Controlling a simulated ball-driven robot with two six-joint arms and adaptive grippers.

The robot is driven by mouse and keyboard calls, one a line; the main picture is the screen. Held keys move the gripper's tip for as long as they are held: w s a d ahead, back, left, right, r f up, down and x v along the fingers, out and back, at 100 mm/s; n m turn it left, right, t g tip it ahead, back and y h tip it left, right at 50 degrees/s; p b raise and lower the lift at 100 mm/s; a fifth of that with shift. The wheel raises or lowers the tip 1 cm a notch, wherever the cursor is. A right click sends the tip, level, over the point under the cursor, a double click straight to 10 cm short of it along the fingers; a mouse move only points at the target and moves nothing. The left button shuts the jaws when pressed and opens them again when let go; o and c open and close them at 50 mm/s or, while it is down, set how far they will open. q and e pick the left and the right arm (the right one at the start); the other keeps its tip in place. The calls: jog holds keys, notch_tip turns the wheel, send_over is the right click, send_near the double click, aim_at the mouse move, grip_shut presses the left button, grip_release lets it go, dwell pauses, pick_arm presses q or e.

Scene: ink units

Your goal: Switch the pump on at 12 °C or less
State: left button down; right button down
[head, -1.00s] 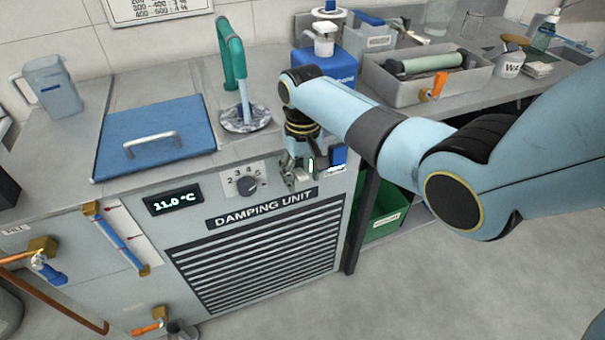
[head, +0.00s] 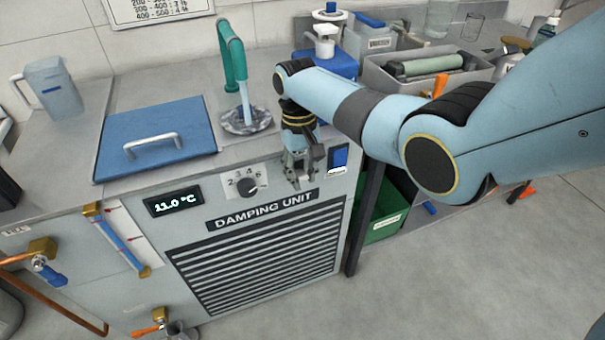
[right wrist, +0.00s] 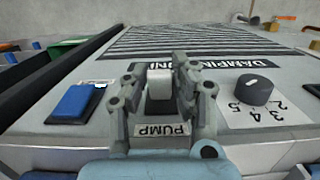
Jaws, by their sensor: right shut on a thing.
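The damping unit's front panel has a temperature display (head: 173,201) that reads 11.0 °C. My right gripper (head: 303,174) is at the panel, above the right end of the "DAMPING UNIT" label. In the right wrist view my right gripper (right wrist: 160,92) is shut on the pale pump switch (right wrist: 159,84), with a finger on each side of it. The PUMP label (right wrist: 161,130) appears upside down just below the switch there. The fingers hide part of the switch. My left gripper is not in view.
A black numbered knob (head: 247,186) is left of my gripper. A blue rocker (head: 340,158) is close on its right. A blue lid (head: 155,135) and a green tap (head: 234,60) are on the counter. Floor in front is clear.

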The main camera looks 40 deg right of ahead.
aim_at(300, 173)
jog(key=c, duration=1.1)
grip_release()
jog(key=r, duration=0.4)
jog(key=w+r, duration=0.1)
jog(key=r, duration=0.7)
jog(key=shift+w+d, duration=0.2)
jog(key=shift+f, duration=0.1)
jog(key=s+f+g+b, duration=0.4)
jog(key=s+f, duration=2.3)
jog(key=f, duration=0.2)
jog(key=s+f+n+t+h+b, duration=0.1)
jog(key=s+f, duration=0.8)
jog(key=s, duration=0.4)
jog(key=s+f+n+t+b, duration=0.1)
jog(key=s+f+b, duration=0.1)
jog(key=s+f, duration=0.85)
jog(key=w+t, duration=0.1)
jog(key=t, duration=0.1)
jog(key=w+r+n+t, duration=0.1)
jog(key=t, duration=0.1)
jog(key=shift+a+r, duration=0.1)
